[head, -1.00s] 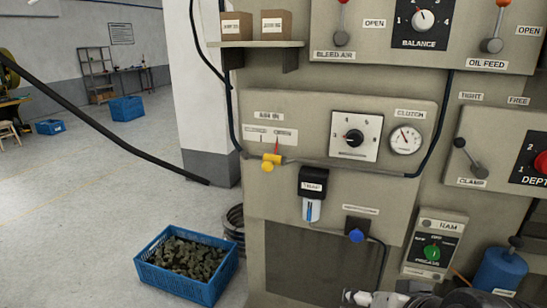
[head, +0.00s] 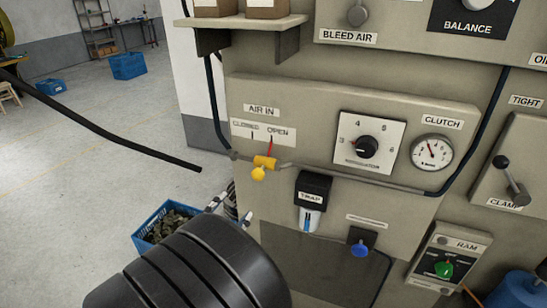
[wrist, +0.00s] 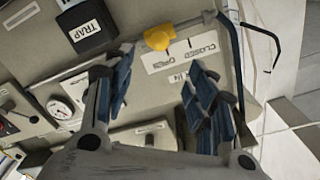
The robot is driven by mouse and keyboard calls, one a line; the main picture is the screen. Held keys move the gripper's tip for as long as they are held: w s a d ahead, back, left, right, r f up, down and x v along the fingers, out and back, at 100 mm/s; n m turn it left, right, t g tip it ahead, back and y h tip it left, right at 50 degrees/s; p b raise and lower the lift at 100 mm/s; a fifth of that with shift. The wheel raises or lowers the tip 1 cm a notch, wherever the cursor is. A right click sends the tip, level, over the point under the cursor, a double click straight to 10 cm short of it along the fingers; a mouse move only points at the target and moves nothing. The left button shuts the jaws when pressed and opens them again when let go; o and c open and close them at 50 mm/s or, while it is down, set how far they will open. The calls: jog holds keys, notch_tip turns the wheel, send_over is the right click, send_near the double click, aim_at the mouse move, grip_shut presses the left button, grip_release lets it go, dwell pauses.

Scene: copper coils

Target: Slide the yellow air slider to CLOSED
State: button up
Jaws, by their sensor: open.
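The yellow air slider (head: 264,163) sits on a grey pipe under the AIR IN plate (head: 263,134). Its red pointer stands by the OPEN mark, at the right; CLOSED is at the left. My gripper (head: 231,208) shows two fingertips below and left of the slider, with the dark arm hiding most of the rest. In the wrist view my open gripper (wrist: 160,68) has its blue-padded fingers apart, with nothing between them. The slider's yellow knob (wrist: 158,38) shows beyond the fingertips, near the top, and does not look touched.
The TRAP unit (head: 312,195) hangs right of the slider, with a blue knob (head: 361,248) below it. A shelf (head: 240,25) juts out above. A blue crate (head: 150,240) stands on the floor at lower left. Open floor lies left of the panel.

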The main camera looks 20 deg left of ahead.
aim_at(255, 178)
jog(key=w, duration=0.5)
jog(key=w+d+b, duration=0.1)
jog(key=w, duration=0.5)
jog(key=w+b, duration=0.1)
jog(key=w, duration=0.5)
jog(key=shift+d, duration=0.2)
grip_shut()
